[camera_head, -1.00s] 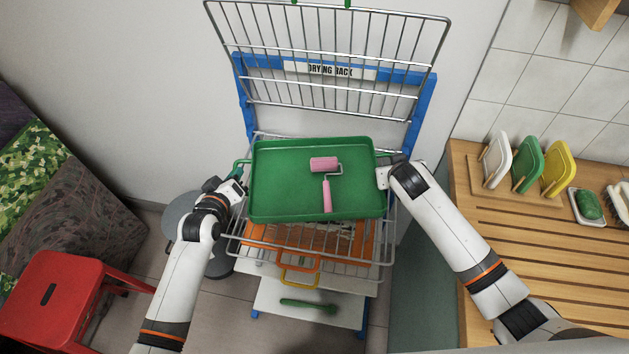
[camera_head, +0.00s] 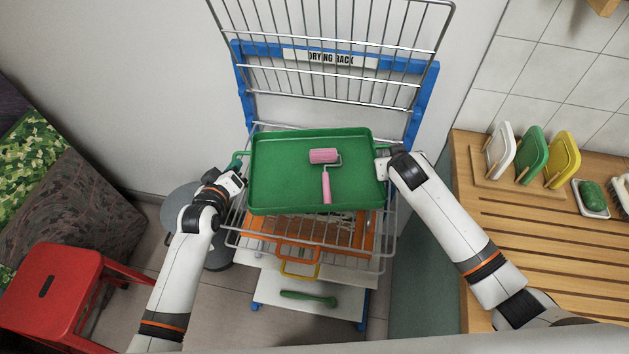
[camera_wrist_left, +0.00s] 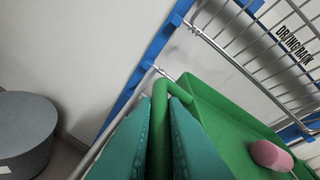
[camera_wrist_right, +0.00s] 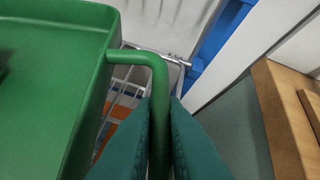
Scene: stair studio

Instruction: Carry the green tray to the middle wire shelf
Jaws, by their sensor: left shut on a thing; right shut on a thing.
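The green tray (camera_head: 285,185) is held between my two grippers, over the wire shelf (camera_head: 380,235) of the drying rack. A pink paint roller (camera_head: 325,170) lies in it. My left gripper (camera_head: 238,170) is shut on the tray's left handle, which also shows between the fingers in the left wrist view (camera_wrist_left: 163,125). My right gripper (camera_head: 381,165) is shut on the right handle, seen in the right wrist view (camera_wrist_right: 160,110). Whether the tray touches the shelf below it is hard to tell.
Another wire shelf (camera_head: 350,42) is tilted up above the tray. An orange tray (camera_head: 297,250) is under the green one, and a lower white board (camera_head: 312,302) holds a green object. A red stool (camera_head: 55,295) is at left; a wooden counter (camera_head: 520,240) is at right.

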